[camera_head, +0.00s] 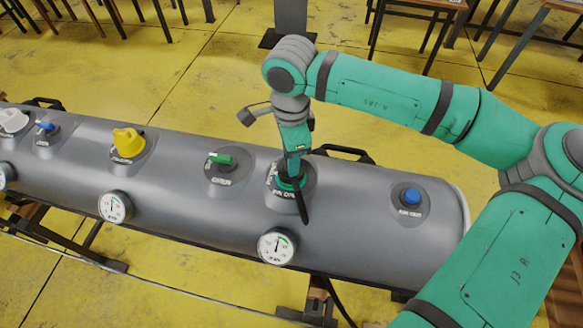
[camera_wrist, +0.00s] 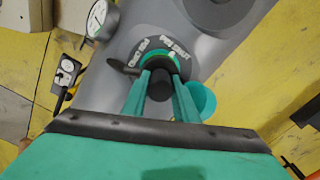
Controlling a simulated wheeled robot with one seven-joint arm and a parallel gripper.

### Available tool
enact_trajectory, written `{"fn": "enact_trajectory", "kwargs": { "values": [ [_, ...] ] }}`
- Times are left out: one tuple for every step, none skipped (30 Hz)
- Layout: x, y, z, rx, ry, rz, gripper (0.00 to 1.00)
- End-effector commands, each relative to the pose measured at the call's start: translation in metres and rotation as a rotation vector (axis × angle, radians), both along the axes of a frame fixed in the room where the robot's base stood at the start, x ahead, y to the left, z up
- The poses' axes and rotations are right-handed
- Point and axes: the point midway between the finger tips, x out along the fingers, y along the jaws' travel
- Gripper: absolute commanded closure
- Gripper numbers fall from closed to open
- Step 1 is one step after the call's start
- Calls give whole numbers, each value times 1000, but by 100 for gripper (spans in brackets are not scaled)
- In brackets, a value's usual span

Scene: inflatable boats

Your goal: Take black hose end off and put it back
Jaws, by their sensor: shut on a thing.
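The grey inflatable tube (camera_head: 340,210) carries a round valve port (camera_head: 272,196) with white lettering around it. The black hose end (camera_head: 302,208) is at this port, with a dark arm-like part pointing down toward the front. In the wrist view the black hose end (camera_wrist: 160,86) sits between my two teal fingers, over a green ring (camera_wrist: 160,60). My gripper (camera_head: 290,178) points down at the port and is shut on the hose end; its fingers also show in the wrist view (camera_wrist: 160,92). Whether the hose end is seated or slightly raised cannot be told.
A black handle (camera_head: 343,153) is behind the port. A teal disc (camera_wrist: 201,98) lies beside my fingers. Yellow floor surrounds the tube.

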Motion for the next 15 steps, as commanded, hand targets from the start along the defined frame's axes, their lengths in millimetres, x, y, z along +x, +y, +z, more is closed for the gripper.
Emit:
{"fn": "enact_trajectory", "kwargs": {
  "values": [
    [-8,2,-8,1,25,61,99],
    [-8,3,-8,2,25,93,99],
    [-8,3,-8,2,25,134,99],
    [-9,3,-8,2,25,161,99],
    [-9,3,-8,3,25,185,99],
    [-9,3,-8,2,26,211,99],
    [-9,3,-8,3,26,224,99],
    [-9,3,-8,3,26,235,99],
    [-9,3,-8,3,25,244,99],
    [-9,3,-8,3,25,247,99],
    [-9,3,-8,3,25,248,99],
    [-9,3,-8,3,25,248,99],
    [-9,3,-8,3,25,249,99],
    [-9,3,-8,3,25,249,99],
    [-9,3,-8,3,25,249,99]
  ]
}}
